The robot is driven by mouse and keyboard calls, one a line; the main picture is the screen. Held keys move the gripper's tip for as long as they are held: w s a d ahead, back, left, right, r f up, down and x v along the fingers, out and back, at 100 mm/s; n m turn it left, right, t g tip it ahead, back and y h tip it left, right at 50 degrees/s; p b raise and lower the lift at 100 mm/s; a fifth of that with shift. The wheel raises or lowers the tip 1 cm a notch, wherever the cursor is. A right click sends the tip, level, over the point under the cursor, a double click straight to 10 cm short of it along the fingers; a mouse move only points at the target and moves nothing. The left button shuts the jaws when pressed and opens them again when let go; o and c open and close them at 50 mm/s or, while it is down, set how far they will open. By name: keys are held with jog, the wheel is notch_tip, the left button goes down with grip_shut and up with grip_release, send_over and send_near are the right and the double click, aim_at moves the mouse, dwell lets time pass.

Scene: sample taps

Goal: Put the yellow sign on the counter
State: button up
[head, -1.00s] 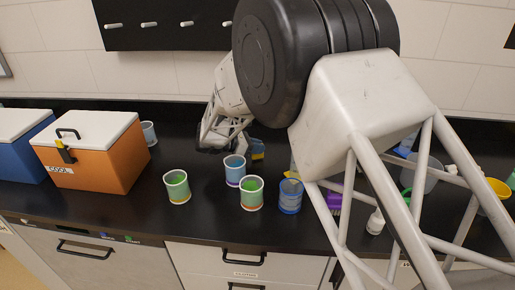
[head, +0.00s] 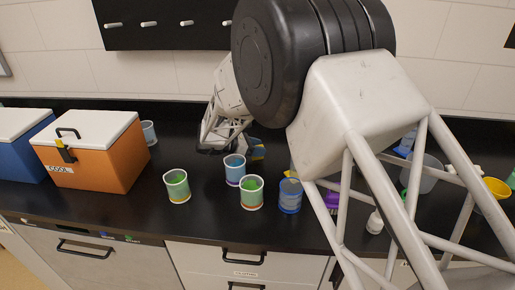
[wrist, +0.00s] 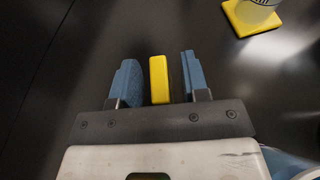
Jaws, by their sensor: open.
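A narrow yellow piece, which looks like the yellow sign (wrist: 159,80), stands between my gripper's two blue fingers in the wrist view. My gripper (wrist: 158,62) is open around it, with a narrow gap on the left and a wider one on the right. In the head view my gripper (head: 254,147) is low over the back of the black counter (head: 110,205), behind the cups. A bit of yellow shows beside its fingers there. Whether the sign touches the counter I cannot tell.
A blue cup (head: 235,170), two green-filled cups (head: 176,186) (head: 251,193) and a blue can (head: 290,196) stand in front. An orange cooler (head: 95,155) is at left. A yellow square (wrist: 250,16) under a clear vessel lies at the wrist view's upper right.

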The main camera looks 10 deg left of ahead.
jog(key=shift+r, duration=0.1)
jog(key=shift+a+r, duration=0.1)
jog(key=v, duration=1.1)
jog(key=shift+s+a, duration=0.2)
jog(key=shift+a, duration=0.1)
jog(key=shift+r, duration=0.15)
dwell(0.3)
